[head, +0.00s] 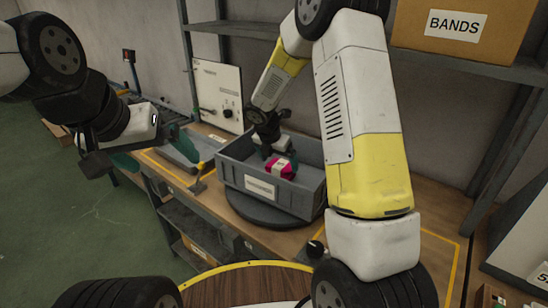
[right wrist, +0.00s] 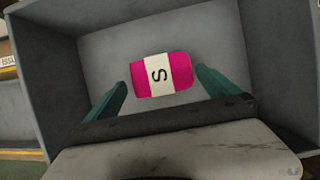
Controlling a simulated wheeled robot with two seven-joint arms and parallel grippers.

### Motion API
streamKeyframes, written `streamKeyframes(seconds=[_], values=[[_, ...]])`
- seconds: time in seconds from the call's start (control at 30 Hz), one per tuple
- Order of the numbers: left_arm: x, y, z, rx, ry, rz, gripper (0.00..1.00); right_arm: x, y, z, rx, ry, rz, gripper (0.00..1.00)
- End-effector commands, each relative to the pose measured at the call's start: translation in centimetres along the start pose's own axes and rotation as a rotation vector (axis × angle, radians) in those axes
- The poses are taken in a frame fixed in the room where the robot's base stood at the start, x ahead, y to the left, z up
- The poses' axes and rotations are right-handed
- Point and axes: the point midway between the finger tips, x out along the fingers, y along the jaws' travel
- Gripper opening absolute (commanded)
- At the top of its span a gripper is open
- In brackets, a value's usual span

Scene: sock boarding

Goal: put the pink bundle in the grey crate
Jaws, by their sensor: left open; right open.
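The pink bundle (head: 281,168) lies inside the grey crate (head: 250,187). In the right wrist view the pink bundle (right wrist: 161,75) has a white band marked "S" and lies on the floor of the grey crate (right wrist: 58,75). My right gripper (head: 275,160) reaches down into the crate. In the right wrist view its two green fingers (right wrist: 168,92) are spread, one on each side of the bundle, with small gaps showing. My left gripper (head: 150,150) is open and empty, out to the left and away from the crate.
The crate stands on a dark round turntable (head: 262,216) on the wooden bench (head: 225,240). A white panel (head: 217,95) stands behind it. A cardboard box labelled "BANDS" (head: 440,50) sits on the shelf at upper right. A grey tray (head: 178,150) lies left of the crate.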

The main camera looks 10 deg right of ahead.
Motion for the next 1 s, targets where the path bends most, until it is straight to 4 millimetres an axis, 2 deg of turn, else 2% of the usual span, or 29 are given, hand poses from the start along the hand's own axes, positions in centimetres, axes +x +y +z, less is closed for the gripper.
streamKeyframes(seconds=[0.03,0.2,0.47,0.57,0.67,0.77,1.0], values=[[0.0,0.0,0.0,0.0,0.0,0.0,1.0,-1.3,0.1,0.1,0.002,-0.003,0.004,1.0],[0.0,0.0,0.0,0.0,0.0,0.0,1.0,-4.8,0.0,0.0,0.001,-0.001,0.003,1.0],[0.0,0.0,0.0,0.0,0.0,0.0,1.0,-7.8,-0.1,0.0,0.009,0.0,0.002,1.0],[0.0,0.0,0.0,0.0,0.0,0.0,1.0,-9.4,-1.1,0.3,0.095,0.003,0.009,1.0],[0.0,0.0,0.0,0.0,0.0,0.0,1.0,-12.2,-3.2,0.6,0.299,0.015,0.028,1.0],[0.0,0.0,0.0,0.0,0.0,0.0,1.0,-15.8,-6.3,0.4,0.599,0.046,0.057,1.0],[0.0,0.0,0.0,0.0,0.0,0.0,1.0,-23.3,-13.6,-2.6,1.363,0.189,0.123,1.0]])
